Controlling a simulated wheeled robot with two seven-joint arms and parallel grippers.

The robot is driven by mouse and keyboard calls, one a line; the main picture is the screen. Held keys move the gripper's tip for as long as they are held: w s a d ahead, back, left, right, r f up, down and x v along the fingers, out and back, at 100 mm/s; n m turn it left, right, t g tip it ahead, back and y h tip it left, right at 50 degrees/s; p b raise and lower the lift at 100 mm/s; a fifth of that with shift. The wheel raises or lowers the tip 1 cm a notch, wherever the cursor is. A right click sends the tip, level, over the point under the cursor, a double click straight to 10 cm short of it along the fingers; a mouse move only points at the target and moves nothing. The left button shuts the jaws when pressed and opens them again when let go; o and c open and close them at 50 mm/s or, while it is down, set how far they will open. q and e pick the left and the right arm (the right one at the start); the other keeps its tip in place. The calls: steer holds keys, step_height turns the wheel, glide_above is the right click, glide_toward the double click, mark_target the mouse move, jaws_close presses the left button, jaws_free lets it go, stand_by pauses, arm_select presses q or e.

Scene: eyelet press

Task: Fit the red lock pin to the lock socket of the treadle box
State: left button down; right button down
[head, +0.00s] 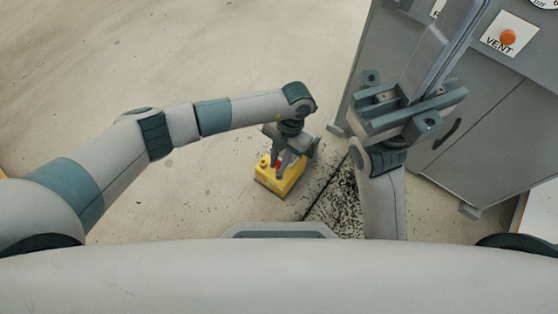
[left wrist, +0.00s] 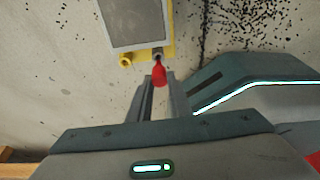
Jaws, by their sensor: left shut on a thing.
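The yellow treadle box (head: 267,180) sits on the floor below my left gripper. It also shows at the top of the left wrist view (left wrist: 168,22), with a grey plate (left wrist: 134,22) on its face. My left gripper (head: 283,160) points down at the box and is shut on the red lock pin (left wrist: 159,75). The pin's tip is close to a small dark socket-like fitting (left wrist: 157,52) at the box's edge; I cannot tell if it has entered. The pin (head: 278,167) is partly hidden by fingers in the head view. My right gripper (head: 420,95) is raised at the right; its jaw state is unclear.
A grey cabinet (head: 485,120) with a VENT label and orange button (head: 508,37) stands at the right. Dark specks (head: 340,200) litter the floor beside the box. A yellow stub (left wrist: 125,60) projects from the box's other corner. The floor at left is clear.

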stand_by(0.3)
arm_select(q)
steer(key=shift+f, duration=0.35)
stand_by(1.1)
stand_by(1.7)
steer(key=shift+f+b, duration=0.85)
steer(key=shift+f, duration=0.75)
stand_by(0.6)
steer(key=c, duration=1.6)
jaws_free()
steer(key=shift+o, duration=0.2)
steer(key=shift+r, duration=0.2)
steer(key=shift+r+p, duration=2.2)
steer(key=shift+r, duration=0.15)
